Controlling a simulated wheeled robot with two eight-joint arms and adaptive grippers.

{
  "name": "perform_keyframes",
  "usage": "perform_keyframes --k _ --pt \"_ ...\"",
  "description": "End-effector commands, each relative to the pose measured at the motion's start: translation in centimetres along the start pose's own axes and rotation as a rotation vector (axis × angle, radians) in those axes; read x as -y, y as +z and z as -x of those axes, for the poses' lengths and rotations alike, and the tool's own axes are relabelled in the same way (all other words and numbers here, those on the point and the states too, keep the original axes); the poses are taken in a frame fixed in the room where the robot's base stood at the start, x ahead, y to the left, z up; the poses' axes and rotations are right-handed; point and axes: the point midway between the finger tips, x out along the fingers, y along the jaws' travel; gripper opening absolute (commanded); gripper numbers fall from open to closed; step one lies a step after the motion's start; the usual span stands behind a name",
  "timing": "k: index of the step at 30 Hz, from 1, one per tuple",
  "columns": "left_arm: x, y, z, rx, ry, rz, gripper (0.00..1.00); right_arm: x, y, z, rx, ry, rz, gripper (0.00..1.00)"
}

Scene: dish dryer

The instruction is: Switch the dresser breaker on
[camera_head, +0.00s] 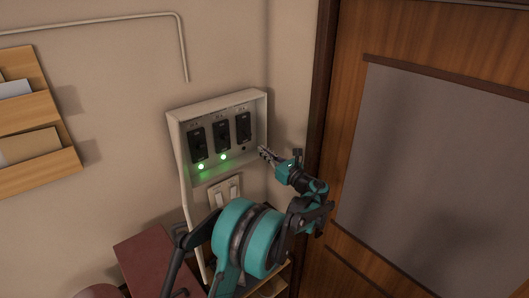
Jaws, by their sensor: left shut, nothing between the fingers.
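A pale breaker box (178,118) is mounted on the wall, its front open toward me. It holds three black breaker switches in a row: a left one (197,144), a middle one (221,136) and a right one (243,127). Small labels above them are too small to read. Green lights glow below the left and middle switches. The light (243,148) below the right switch is dark. My left gripper (263,151) is shut and empty, just right of the box's lower right edge, below and to the right of the right switch. Contact with the box cannot be told. My right gripper is not seen.
A pale double wall switch (225,191) sits below the box. A wooden door (346,120) with a grey panel stands close on the right. A wooden letter rack (50,105) hangs at the left. Dark red furniture (155,262) stands below.

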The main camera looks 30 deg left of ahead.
Motion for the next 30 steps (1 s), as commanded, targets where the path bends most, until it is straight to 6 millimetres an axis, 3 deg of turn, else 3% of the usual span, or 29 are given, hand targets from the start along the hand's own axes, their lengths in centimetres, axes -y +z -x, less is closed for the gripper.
perform_keyframes --k 6,12,30 --pt "-0.1 0.1 -4.2 0.000 0.003 0.000 0.00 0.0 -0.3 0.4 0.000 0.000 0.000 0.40" --pt "0.0 0.1 -6.5 0.000 0.002 0.000 0.00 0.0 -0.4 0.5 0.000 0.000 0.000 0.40" --pt "0.0 0.2 -6.9 -0.015 0.000 0.001 0.00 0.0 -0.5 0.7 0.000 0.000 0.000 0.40"
